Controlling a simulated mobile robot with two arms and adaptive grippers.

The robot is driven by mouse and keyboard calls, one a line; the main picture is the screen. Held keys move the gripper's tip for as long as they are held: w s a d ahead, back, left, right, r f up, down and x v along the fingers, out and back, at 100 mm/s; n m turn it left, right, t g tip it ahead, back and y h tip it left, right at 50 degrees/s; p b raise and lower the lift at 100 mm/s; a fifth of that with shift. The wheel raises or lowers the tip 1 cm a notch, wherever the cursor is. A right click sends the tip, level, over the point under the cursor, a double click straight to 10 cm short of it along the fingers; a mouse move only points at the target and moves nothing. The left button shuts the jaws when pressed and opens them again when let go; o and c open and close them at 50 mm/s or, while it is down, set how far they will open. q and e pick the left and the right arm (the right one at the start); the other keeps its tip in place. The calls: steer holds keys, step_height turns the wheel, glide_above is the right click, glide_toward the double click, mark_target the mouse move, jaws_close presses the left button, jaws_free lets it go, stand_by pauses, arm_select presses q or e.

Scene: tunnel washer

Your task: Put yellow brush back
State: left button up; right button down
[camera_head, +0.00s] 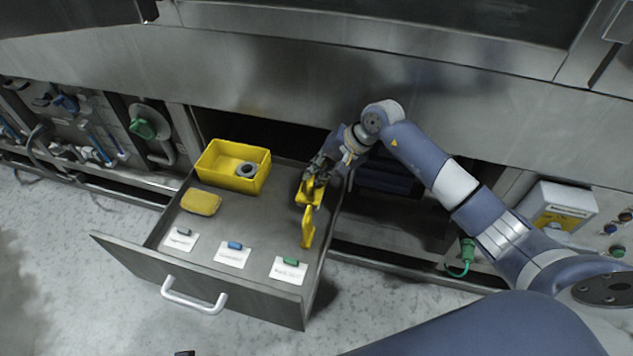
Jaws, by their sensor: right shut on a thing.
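My right gripper (316,177) is shut on the yellow brush (308,226), over the right side of the open drawer. The brush points down toward the drawer's front. Whether it touches the drawer floor I cannot tell. The open drawer (232,213) is grey metal with a white handle (193,296) on its front. My left gripper is not in view.
In the drawer are a yellow bin (212,176) holding a dark ring (246,170), a yellow sponge-like block (201,202), and white cards with small grey, blue (235,245) and green (290,262) pieces. The drawer's middle floor is bare. The machine's metal front overhangs behind.

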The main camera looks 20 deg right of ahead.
step_height(320, 180, down, 3)
steer(key=shift+f, duration=0.2)
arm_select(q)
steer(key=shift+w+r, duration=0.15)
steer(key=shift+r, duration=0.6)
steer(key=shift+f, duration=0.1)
arm_select(e)
steer(key=shift+f, duration=0.1)
arm_select(q)
steer(key=shift+b, duration=0.3)
arm_select(e)
steer(key=shift+f, duration=0.1)
steer(key=c, duration=1.6)
jaws_free()
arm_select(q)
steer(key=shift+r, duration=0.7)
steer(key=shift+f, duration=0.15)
